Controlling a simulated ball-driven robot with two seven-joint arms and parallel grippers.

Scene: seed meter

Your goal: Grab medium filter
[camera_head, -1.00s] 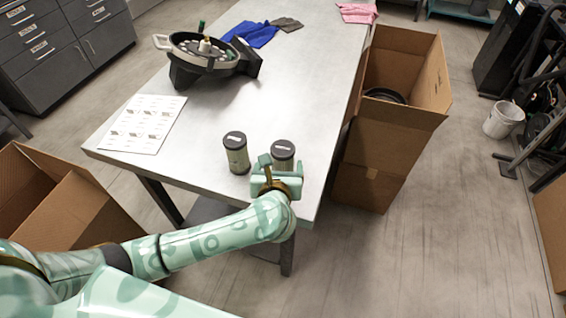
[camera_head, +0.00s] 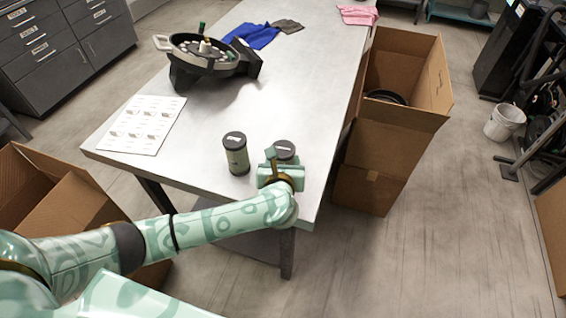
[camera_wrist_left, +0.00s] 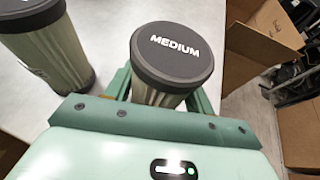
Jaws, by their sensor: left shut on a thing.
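The medium filter (camera_wrist_left: 172,52) is a pale green pleated cylinder with a dark cap reading "MEDIUM". In the head view its dark cap (camera_head: 284,149) shows at the near right corner of the table, with its body mostly hidden behind my gripper. My left gripper (camera_head: 278,160) is shut on the medium filter, with one finger on each side of its body below the cap in the left wrist view (camera_wrist_left: 160,92). A second filter (camera_head: 237,155) stands upright to its left, apart from it. My right gripper is not in view.
The table (camera_head: 290,75) holds a printed sheet (camera_head: 142,124), a round seed meter (camera_head: 205,53) and blue and grey cloths. A tall open cardboard box (camera_head: 380,140) stands right of the table. Another open box (camera_head: 60,195) is at the left.

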